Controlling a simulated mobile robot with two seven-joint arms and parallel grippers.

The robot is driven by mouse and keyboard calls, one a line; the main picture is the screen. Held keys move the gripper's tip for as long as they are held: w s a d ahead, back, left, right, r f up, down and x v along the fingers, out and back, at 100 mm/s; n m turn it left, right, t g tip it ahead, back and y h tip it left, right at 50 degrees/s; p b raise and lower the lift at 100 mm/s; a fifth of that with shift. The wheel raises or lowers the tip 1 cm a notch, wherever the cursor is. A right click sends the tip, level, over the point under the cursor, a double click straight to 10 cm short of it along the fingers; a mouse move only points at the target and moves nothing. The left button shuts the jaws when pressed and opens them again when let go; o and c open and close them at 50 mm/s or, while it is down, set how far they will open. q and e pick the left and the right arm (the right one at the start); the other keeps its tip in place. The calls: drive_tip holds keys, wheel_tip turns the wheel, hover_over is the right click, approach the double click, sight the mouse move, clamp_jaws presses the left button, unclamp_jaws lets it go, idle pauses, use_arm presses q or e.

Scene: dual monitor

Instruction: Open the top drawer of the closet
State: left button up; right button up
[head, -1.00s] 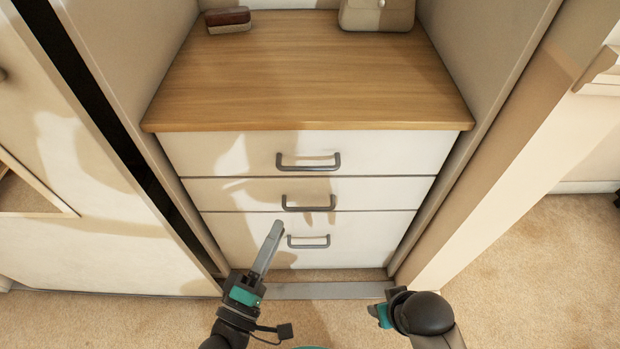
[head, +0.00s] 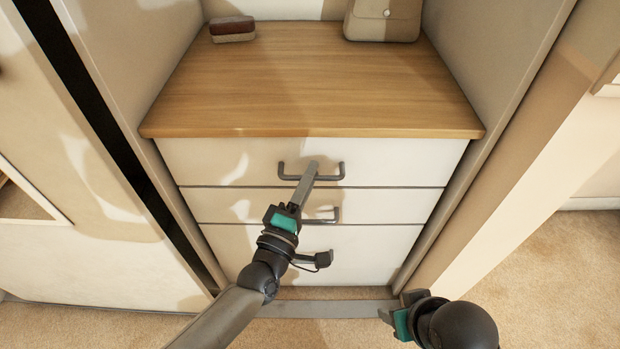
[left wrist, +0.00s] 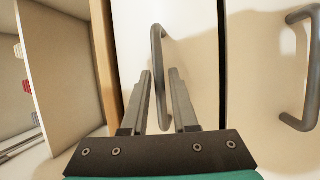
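The closet's top drawer (head: 400,160) is a white front under a wooden top, and it is closed. Its dark grey handle (head: 335,173) is partly covered by my left gripper (head: 311,167) in the head view. In the left wrist view, the left gripper's fingers (left wrist: 159,73) are open, apart on either side of the top handle (left wrist: 157,50), with the bar showing between them. No grip on the bar shows. My right gripper (head: 408,303) is low at the right, away from the drawers; its fingers do not show clearly.
The middle drawer (head: 400,205) and bottom drawer (head: 380,245) are closed below. The middle handle (left wrist: 308,70) shows at the right in the left wrist view. A brush-like object (head: 232,29) and a beige bag (head: 383,20) stand on the wooden top (head: 310,90). Closet walls flank the drawers.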

use_arm(q)
drive_tip(key=shift+w, duration=0.15)
drive_tip(key=shift+c, duration=0.2)
clamp_jaws()
idle(1.2)
